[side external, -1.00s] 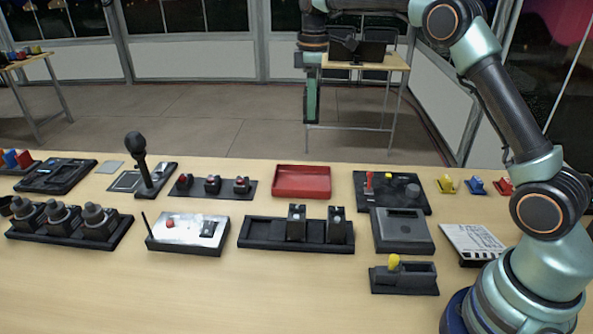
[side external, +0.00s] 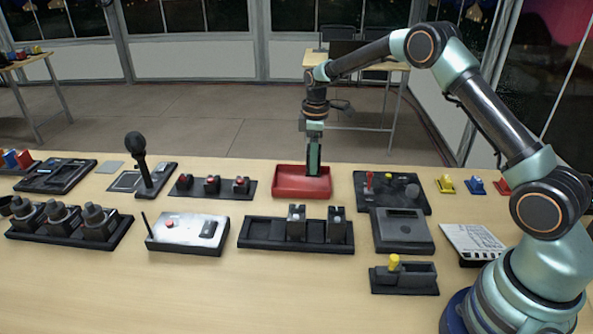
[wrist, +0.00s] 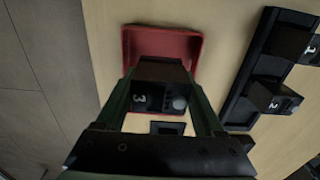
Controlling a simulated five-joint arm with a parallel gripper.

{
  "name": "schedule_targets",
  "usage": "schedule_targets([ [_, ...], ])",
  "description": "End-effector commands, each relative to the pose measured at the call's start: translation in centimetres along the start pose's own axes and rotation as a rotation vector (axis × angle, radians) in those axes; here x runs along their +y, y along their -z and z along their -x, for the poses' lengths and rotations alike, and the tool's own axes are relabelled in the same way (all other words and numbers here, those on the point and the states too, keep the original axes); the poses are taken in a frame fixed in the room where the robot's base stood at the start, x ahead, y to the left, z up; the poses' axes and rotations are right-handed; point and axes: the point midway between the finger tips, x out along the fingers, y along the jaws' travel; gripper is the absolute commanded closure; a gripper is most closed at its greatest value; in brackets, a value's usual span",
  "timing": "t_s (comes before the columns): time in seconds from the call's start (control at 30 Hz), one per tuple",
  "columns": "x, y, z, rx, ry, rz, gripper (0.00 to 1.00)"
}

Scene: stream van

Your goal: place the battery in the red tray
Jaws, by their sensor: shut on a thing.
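The battery (wrist: 160,97) is a dark block marked 3 with a grey round knob on top. My gripper (wrist: 160,84) is shut on it, one finger on each side. In the side external view my gripper (side external: 313,172) points down over the red tray (side external: 287,186), with its fingertips at the tray. The battery cannot be made out there. In the wrist view the red tray (wrist: 193,48) shows beyond the battery and partly behind it. Whether the battery touches the tray floor cannot be told.
A black rack (side external: 265,237) holds two more dark blocks in front of the tray; they show marked 1 and 2 in the wrist view. A switch panel (side external: 247,195) stands left of the tray and a lever panel (side external: 425,208) right. Bare table lies between.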

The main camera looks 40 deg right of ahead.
Motion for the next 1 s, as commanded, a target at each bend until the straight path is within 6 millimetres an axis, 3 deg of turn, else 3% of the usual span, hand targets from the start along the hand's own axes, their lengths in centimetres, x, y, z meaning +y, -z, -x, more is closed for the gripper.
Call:
schedule_targets([
  [0.3, 0.0, 0.0, -3.8, -0.001, 0.001, 0.0, 1.0],
  [0.7, 0.0, 0.0, -4.4, 0.0, 0.0, 0.0, 1.0],
  [0.73, 0.0, 0.0, -4.4, -0.001, 0.001, 0.0, 0.23],
  [0.77, 0.0, 0.0, -4.4, -0.001, 0.001, 0.0, 0.11],
  [0.8, 0.0, 0.0, -4.4, -0.001, 0.001, 0.0, 0.0],
  [1.0, 0.0, 0.0, -4.3, -0.001, 0.001, 0.0, 0.0],
])
